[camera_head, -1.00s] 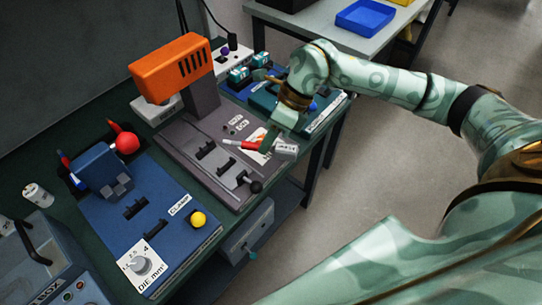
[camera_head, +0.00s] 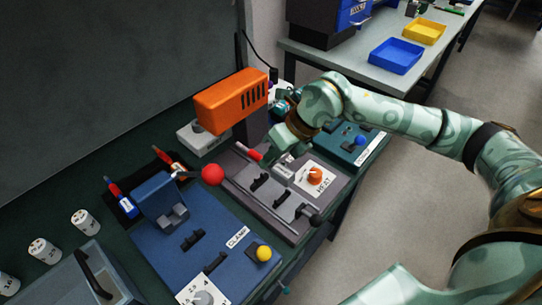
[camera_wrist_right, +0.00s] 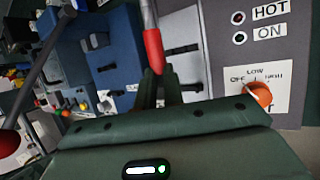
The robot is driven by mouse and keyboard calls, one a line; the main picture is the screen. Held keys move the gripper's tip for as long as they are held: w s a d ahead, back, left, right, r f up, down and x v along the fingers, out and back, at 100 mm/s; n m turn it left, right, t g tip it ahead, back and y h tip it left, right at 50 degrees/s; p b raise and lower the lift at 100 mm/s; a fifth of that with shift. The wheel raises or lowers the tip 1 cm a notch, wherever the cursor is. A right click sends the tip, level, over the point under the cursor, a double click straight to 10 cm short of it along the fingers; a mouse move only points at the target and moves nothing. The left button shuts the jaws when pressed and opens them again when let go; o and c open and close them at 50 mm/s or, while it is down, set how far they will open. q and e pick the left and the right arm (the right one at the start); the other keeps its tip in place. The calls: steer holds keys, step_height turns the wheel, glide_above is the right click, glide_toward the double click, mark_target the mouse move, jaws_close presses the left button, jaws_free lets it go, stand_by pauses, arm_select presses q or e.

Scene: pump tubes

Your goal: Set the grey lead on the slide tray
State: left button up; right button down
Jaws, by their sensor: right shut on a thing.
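The grey lead (camera_head: 285,172) has a grey labelled body and a red end. My right gripper (camera_head: 271,157) is shut on it, above the grey heat station. The lead's red part also shows in the right wrist view (camera_wrist_right: 153,52), by the dark fingertips (camera_wrist_right: 157,90). The slide tray (camera_head: 270,192) appears to be the grey plate with black rests, beside a metal rail with a black knob. The lead is above and behind the rests; I cannot tell whether it touches anything. My left gripper is not in view.
An orange head (camera_head: 231,100) overhangs the back of the heat station. An orange dial (camera_head: 315,176) is on its right. The blue clamp station (camera_head: 200,225) with a red ball lever (camera_head: 212,174) stands to the left.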

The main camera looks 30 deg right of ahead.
steer(key=shift+f+b, duration=0.85)
steer(key=shift+f, duration=0.8)
steer(key=shift+f+b, duration=1)
steer(key=shift+f, duration=1.15)
steer(key=c, duration=1.4)
jaws_free()
steer(key=shift+c, duration=0.2)
steer(key=p+v, duration=0.3)
steer(key=v, duration=1.3)
steer(key=shift+d+r, duration=0.1)
steer(key=shift+d, duration=0.05)
